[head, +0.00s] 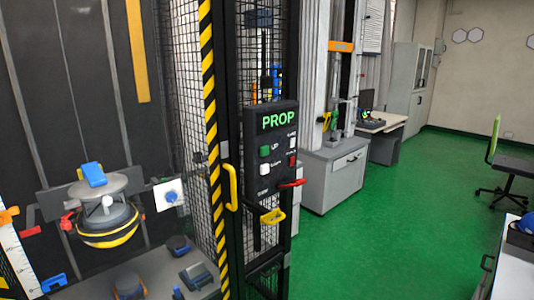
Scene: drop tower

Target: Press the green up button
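A dark control panel (273,178) hangs on the mesh cage of the drop tower, in the middle of the head view. It has a lit green "PROP" display at its top. The green up button (265,150) is on the left of the panel, with a small green label beside it. A white button (265,168) is below it. On the right of the panel are a white button (292,144) and a red button (292,160). Neither of my grippers shows in the head view, and nothing covers the green button.
A red lever (291,183) and a yellow handle (272,216) stick out by the panel. A yellow door handle (231,187) is beside a striped post (209,110). A helmet-like object (108,226) hangs inside the cage.

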